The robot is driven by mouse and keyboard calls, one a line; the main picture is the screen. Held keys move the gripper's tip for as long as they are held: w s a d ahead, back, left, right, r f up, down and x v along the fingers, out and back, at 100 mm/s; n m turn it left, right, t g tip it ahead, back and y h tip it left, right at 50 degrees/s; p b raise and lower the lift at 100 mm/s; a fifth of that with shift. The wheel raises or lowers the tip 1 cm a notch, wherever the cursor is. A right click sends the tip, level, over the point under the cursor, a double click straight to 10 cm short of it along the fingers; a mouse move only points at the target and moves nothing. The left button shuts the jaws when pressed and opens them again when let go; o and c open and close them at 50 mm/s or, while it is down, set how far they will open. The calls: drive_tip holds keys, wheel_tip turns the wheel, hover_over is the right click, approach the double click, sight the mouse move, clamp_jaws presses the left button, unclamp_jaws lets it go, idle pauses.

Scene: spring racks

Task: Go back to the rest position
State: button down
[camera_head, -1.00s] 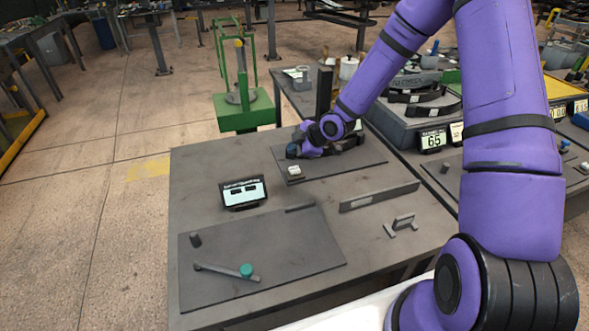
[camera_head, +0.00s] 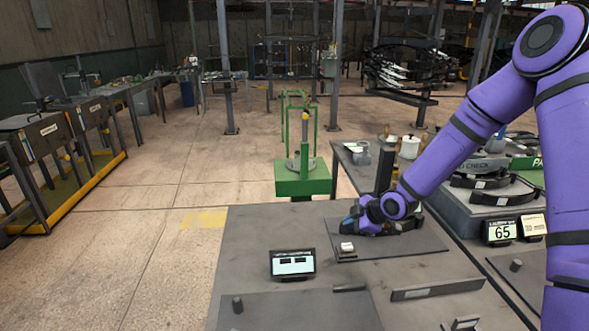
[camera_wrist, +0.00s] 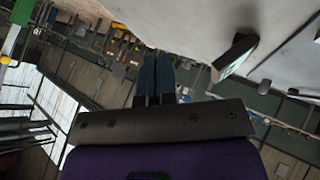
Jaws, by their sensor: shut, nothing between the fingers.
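My purple arm reaches in from the right over the grey table (camera_head: 245,250). My gripper (camera_head: 349,222) is above the dark mat (camera_head: 410,247) at the table's far side, close behind a small white block (camera_head: 346,247). I cannot tell the exact gap between them. In the wrist view, the two dark fingers of my gripper (camera_wrist: 157,62) are together with nothing between them. They stand out against a tilted background of floor, far furniture and a pale surface.
A small display (camera_head: 292,263) stands on the table, with a grey bar (camera_head: 438,289) to its right. A green stand (camera_head: 302,180) is behind the table. A bench with curved dark springs (camera_head: 490,197) and a "65" display (camera_head: 499,231) is at the right. Open floor lies left.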

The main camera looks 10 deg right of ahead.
drive_tip(key=s+d+r+m+h, duration=0.35)
drive_tip(key=s+r, duration=0.35)
drive_tip(key=r, duration=0.4)
drive_tip(key=s+d+r+m+h, duration=0.3)
drive_tip(key=s+r+m, duration=0.25)
drive_tip(key=r, duration=0.55)
drive_tip(key=s+r+m, duration=0.4)
drive_tip(key=s+r, duration=0.1)
drive_tip(key=s, duration=0.7)
drive_tip(key=s+r+m+g, duration=0.1)
drive_tip(key=s+r+m, duration=0.3)
drive_tip(key=s, duration=0.8)
drive_tip(key=shift+s+r+g+y, duration=0.25)
drive_tip(key=shift+r+y, duration=0.2)
drive_tip(key=shift+r, duration=0.3)
drive_tip(key=shift+w+d, duration=0.1)
